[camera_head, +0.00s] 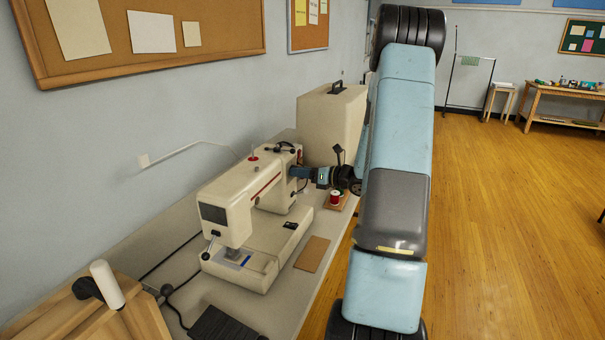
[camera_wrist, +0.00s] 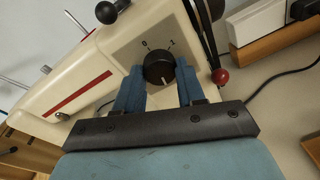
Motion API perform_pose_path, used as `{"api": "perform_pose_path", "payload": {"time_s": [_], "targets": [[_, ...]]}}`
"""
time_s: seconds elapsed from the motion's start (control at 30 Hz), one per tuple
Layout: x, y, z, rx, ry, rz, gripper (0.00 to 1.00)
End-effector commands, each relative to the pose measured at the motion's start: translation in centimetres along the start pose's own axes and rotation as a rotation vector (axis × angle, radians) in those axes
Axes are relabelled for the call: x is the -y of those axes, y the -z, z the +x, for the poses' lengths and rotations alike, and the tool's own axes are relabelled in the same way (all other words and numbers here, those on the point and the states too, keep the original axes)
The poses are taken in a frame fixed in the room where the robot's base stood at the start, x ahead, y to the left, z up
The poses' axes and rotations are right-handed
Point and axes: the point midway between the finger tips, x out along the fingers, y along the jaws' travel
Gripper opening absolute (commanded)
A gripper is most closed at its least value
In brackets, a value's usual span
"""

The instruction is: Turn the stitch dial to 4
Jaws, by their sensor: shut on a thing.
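The cream sewing machine (camera_head: 238,205) stands on the long table against the wall. In the wrist view its end face carries the black stitch dial (camera_wrist: 157,66). The numbers 0 and 1 show above the dial; other marks are hidden or not readable. A white pointer line on the dial points down and slightly right in the picture, away from both numbers. My gripper (camera_head: 299,173) reaches the machine's right end from the right. In the wrist view its blue fingers (camera_wrist: 159,77) sit on either side of the dial, shut on it.
A cream case (camera_head: 332,122) stands behind the machine. A red thread spool (camera_head: 335,198) sits close below my wrist. In the wrist view a red ball-ended lever (camera_wrist: 221,76) is just right of the fingers. A brown pad (camera_head: 312,254) lies in front on the table.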

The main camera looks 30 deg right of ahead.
Motion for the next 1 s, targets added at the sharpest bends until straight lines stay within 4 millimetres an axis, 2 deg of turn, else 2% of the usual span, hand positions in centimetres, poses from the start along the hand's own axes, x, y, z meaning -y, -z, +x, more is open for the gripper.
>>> {"api": "perform_pose_path", "payload": {"time_s": [0.6,1.0], "targets": [[0.45,-0.39,-0.04,-0.029,-0.036,0.569,0.09],[0.56,-0.37,-0.1,-0.044,-0.053,0.822,0.08]]}}
